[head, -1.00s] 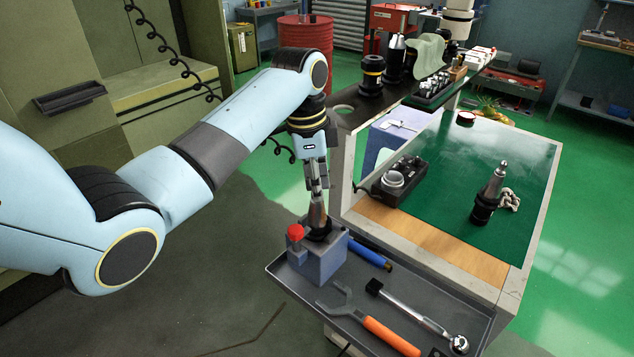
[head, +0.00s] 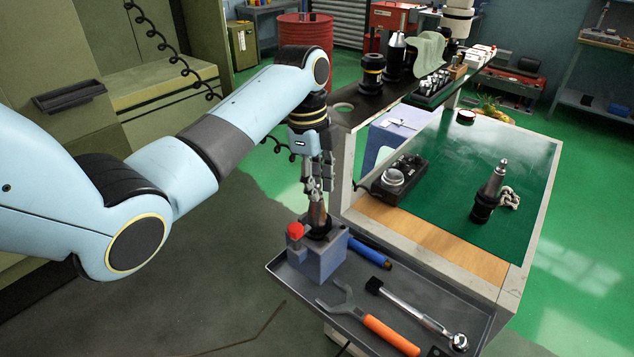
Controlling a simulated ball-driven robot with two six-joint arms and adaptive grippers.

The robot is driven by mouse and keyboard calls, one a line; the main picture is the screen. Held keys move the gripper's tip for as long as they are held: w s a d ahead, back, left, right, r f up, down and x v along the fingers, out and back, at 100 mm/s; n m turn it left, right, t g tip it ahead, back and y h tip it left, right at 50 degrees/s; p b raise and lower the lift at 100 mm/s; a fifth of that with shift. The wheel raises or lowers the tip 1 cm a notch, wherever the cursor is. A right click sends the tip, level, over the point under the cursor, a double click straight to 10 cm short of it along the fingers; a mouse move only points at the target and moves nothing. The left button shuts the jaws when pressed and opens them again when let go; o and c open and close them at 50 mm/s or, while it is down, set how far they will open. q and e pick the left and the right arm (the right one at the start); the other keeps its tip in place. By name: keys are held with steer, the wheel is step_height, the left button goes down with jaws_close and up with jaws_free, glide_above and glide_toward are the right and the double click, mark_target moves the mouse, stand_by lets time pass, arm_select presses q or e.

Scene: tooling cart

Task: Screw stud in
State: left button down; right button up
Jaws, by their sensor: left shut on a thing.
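A tapered tool holder (head: 317,214) stands upright, small end up, in a grey-blue holding block (head: 320,262) with a red knob (head: 295,231). The block sits on the dark tray at the front of the cart. My left gripper (head: 316,194) points straight down over the taper and its fingers are closed at the top of it. The stud is hidden between the fingers, so I cannot see how deep it sits in the taper. My right gripper is not in view.
The tray (head: 455,288) also holds a blue-handled tool (head: 370,252), an orange-handled spanner (head: 385,333) and a ratchet wrench (head: 415,315). Much of the mat is clear.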

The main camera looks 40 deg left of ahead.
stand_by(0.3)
arm_select(q)
steer(key=m, duration=0.6)
steer(key=shift+g, duration=0.4)
steer(key=shift+m, duration=0.3)
steer(key=m, duration=0.5)
steer(key=shift+m+g+y, duration=0.3)
steer(key=shift+m, duration=0.1)
steer(key=c, duration=1.1)
jaws_free()
